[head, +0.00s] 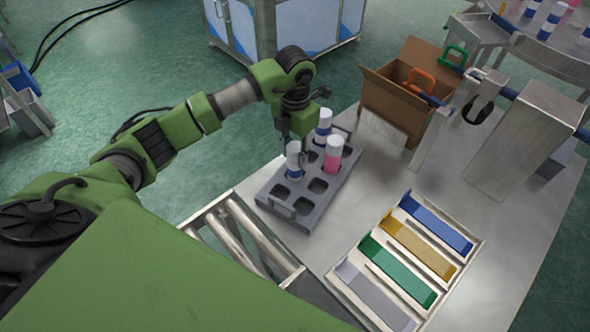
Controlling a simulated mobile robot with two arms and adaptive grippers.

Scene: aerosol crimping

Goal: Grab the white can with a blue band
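A grey rack (309,211) with square pockets stands on the metal table. A white can with a blue band (294,162) stands upright in it at the left. A second white can with a blue band (323,127) stands farther back. A white and pink can (333,156) stands to its right and nearer. My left gripper (297,132) points down just above and behind the left blue-banded can. Its fingers are small and dark, so I cannot tell how far apart they are or whether they touch a can. My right gripper is out of view.
A tray with blue, yellow, green and grey strips (345,290) lies at the front right. A cardboard box (385,95) with orange and green handled items stands behind. Metal rollers (232,240) lie left of the tray. More cans (551,20) stand on a far-right table.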

